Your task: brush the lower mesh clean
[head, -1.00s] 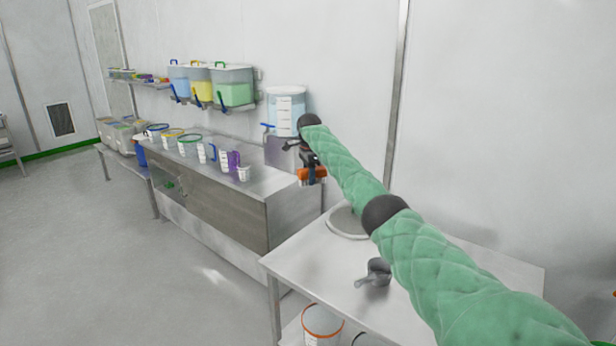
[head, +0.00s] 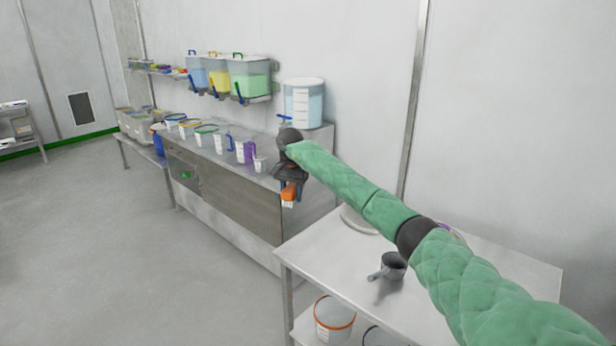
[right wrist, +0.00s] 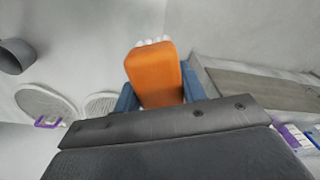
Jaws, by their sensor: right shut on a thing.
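My right gripper (head: 290,184) is shut on an orange brush (right wrist: 155,75), which has white bristles at its far end in the right wrist view. In the head view the brush (head: 289,195) hangs in front of the steel cabinet's near end, apart from the meshes. Two round, pale-rimmed meshes show in the right wrist view, a larger one (right wrist: 48,101) and a smaller-looking one (right wrist: 98,104). I cannot tell which is the lower mesh. In the head view one round rim (head: 358,222) lies on the near table, partly hidden by my right arm. My left gripper is out of view.
A grey scoop (head: 391,266) sits on the near steel table (head: 340,262). An orange-rimmed bucket (head: 334,318) stands below. The steel cabinet (head: 235,190) carries several jugs and tubs and a large clear container (head: 304,103). Open floor lies at left.

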